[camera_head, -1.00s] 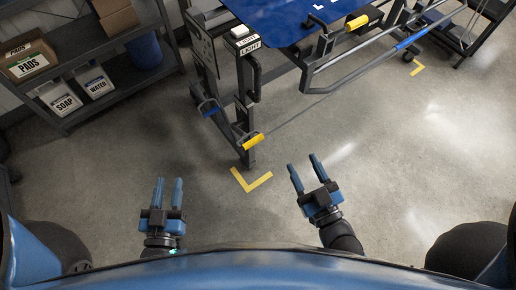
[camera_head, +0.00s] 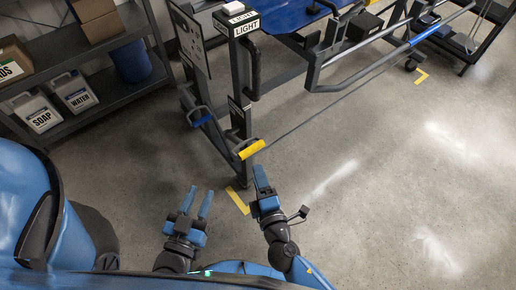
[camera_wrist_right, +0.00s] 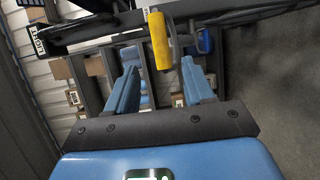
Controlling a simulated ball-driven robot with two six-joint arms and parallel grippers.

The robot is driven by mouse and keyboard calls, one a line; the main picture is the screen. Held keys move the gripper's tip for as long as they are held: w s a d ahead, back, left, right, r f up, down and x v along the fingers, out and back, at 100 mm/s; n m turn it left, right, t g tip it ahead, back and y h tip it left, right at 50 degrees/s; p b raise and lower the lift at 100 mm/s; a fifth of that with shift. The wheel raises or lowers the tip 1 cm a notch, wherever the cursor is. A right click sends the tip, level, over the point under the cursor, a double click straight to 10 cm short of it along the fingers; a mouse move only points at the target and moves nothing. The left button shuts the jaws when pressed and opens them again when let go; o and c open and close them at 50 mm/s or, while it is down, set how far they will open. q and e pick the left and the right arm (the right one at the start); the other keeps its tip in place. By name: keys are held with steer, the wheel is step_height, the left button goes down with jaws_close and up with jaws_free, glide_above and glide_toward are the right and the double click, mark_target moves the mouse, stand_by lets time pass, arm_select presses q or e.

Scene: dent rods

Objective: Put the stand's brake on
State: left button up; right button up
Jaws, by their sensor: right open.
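The stand is a dark metal frame with a blue panel (camera_head: 283,14) and an upright post (camera_head: 240,90) marked LIGHT. A yellow-gripped lever (camera_head: 252,149) sticks out low on this post; I take it for the brake, though no label shows. My right gripper (camera_head: 260,177) is just below and in front of this lever, open and empty. In the right wrist view the yellow grip (camera_wrist_right: 159,40) shows beyond and between the spread fingers (camera_wrist_right: 159,68), apart from them. My left gripper (camera_head: 197,201) is open and empty, lower left of the post.
A blue-handled part (camera_head: 201,120) sits left of the post. A shelf (camera_head: 92,107) with jugs stands at the left.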

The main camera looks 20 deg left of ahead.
mark_target(251, 150)
steer(key=x, duration=1)
steer(key=shift+w+p, duration=0.3)
steer(key=shift+w, duration=0.05)
steer(key=shift+c, duration=0.2)
steer(key=shift+f, duration=0.1)
jaws_close()
